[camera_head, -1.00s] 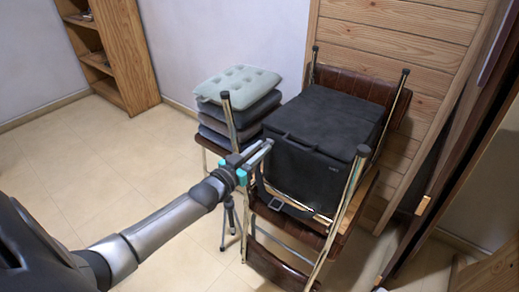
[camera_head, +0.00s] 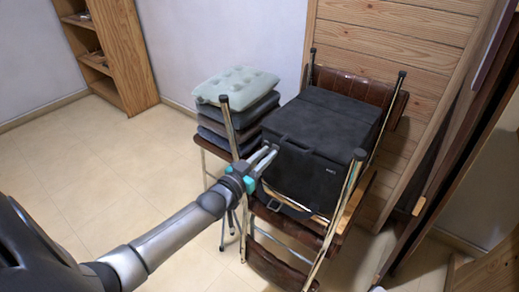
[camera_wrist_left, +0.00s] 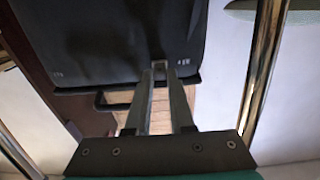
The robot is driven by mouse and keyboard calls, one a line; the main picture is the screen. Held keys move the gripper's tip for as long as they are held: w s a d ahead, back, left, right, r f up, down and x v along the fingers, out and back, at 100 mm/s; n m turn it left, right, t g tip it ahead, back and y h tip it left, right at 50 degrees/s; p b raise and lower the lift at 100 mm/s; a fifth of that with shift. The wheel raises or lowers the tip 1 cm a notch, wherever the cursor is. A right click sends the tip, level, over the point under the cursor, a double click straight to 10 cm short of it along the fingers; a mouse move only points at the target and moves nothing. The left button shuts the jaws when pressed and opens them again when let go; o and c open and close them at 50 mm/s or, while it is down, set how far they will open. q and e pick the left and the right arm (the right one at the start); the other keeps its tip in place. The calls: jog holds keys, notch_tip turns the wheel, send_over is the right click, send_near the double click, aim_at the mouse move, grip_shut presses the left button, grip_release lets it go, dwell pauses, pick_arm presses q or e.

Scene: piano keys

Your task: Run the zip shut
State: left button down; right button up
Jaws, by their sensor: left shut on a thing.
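A black soft case (camera_head: 325,125) rests upright on a brown chair, its front facing me. It fills the top of the left wrist view (camera_wrist_left: 120,40). My left gripper (camera_head: 272,153) is at the left part of the case's front, near its upper edge. In the left wrist view, the left gripper's fingertips (camera_wrist_left: 160,72) are close together at the case's edge, shut on a small tab (camera_wrist_left: 159,64) that looks like the zip pull. The fingers hide part of it. The zip's line cannot be made out. My right gripper is not in view.
The chair's metal posts (camera_head: 347,190) rise close beside the case. A stack of cushions (camera_head: 237,86) stands on another chair at the left. A wood panel wall (camera_head: 395,40) is behind. A wooden shelf (camera_head: 125,60) stands far left. The floor (camera_head: 75,170) at left is clear.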

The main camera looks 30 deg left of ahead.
pick_arm(q)
jog(key=p, duration=0.4)
send_near(331, 171)
jog(key=w+a, duration=0.2)
jog(key=a, duration=0.1)
jog(key=w+a, duration=0.3)
jog(key=shift+w+a+r, duration=0.1)
jog(key=shift+r, duration=0.05)
jog(key=d+p, duration=0.1)
jog(key=d, duration=0.3)
jog(key=shift+s+d, duration=0.2)
jog(key=shift+d, duration=0.05)
jog(key=shift+s+d, duration=0.1)
jog(key=shift+d, duration=0.95)
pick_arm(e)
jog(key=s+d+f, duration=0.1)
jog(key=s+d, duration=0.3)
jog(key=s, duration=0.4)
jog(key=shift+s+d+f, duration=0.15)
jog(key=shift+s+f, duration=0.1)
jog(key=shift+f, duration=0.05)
pick_arm(q)
jog(key=shift+d, duration=0.1)
jog(key=c, duration=0.9)
grip_release()
jog(key=shift+o, duration=0.6)
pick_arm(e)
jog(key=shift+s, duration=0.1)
